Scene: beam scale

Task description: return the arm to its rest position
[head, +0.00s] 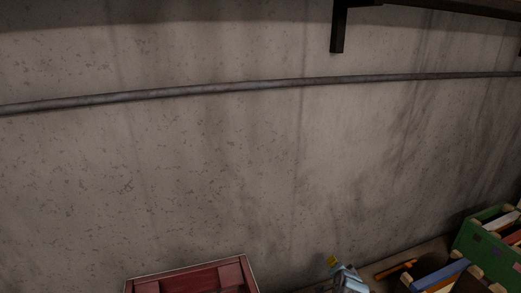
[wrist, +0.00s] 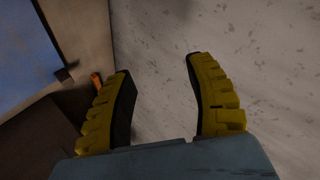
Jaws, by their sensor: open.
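My gripper (wrist: 158,66) shows in the wrist view with its two yellow and black fingers spread apart. It is open, and nothing is between the fingers. Pale speckled wall surface fills the view behind the gap. My gripper does not show in the head view.
In the head view a grey pipe (head: 200,89) runs along the concrete wall (head: 200,170). A dark bracket (head: 338,28) hangs at the top. Along the bottom are a red box (head: 190,281), a small light-blue item (head: 347,277) and a green crate (head: 482,245). A blue surface (wrist: 22,48) shows in the wrist view.

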